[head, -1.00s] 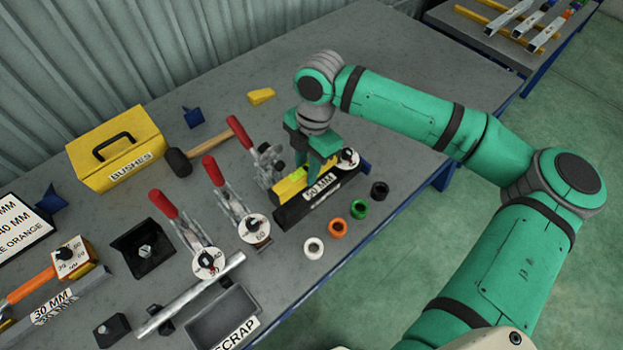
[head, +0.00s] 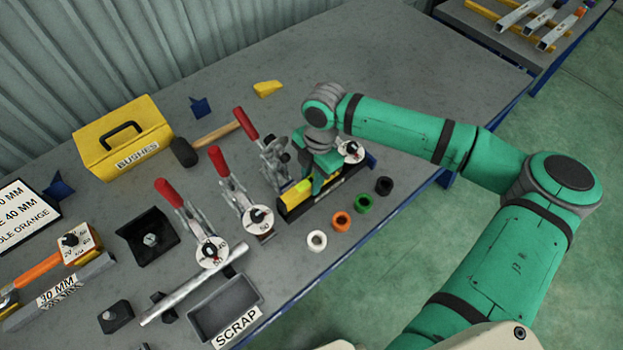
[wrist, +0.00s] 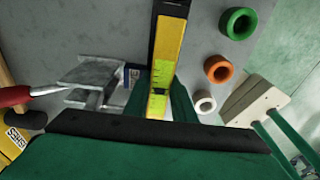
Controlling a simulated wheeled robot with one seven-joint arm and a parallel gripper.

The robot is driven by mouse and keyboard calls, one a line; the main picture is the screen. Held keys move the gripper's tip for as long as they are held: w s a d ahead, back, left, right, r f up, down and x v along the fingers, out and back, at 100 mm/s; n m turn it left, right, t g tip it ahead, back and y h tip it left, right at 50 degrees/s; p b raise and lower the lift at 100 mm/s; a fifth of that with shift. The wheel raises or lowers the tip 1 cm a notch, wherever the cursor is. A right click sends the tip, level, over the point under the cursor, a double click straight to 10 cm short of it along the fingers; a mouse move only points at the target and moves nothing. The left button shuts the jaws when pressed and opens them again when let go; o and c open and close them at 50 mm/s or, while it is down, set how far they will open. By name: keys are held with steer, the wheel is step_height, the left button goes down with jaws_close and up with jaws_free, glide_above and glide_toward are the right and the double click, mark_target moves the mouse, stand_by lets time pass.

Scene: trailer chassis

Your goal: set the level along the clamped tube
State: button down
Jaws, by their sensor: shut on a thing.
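The level is a yellow bar with yellow-green vials (head: 297,194); it lies in line with a long black block on the bench. In the wrist view the level (wrist: 172,45) runs up the middle between my fingers. My gripper (head: 318,188) is low over the level and shut on it; the fingers hide its middle. A bare silver tube (head: 178,300) lies at the front left, beside a red-handled toggle clamp (head: 190,218) with a dial. I cannot tell from these views whether the clamp presses on the tube.
Two more red-handled clamps (head: 232,180) (head: 258,138) stand left of my gripper. White, orange, green and black rings (head: 317,240) lie along the front edge. A scrap tray (head: 222,305), a yellow bushes box (head: 115,150) and a mallet (head: 184,152) stand around. The back right of the bench is clear.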

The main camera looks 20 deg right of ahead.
steer(key=c, duration=1.5)
jaws_free()
steer(key=shift+f, duration=0.1)
steer(key=r, duration=0.4)
steer(key=d+r, duration=0.1)
steer(key=r, duration=0.7)
steer(key=shift+w+d+r, duration=0.1)
steer(key=shift+w+d, duration=0.2)
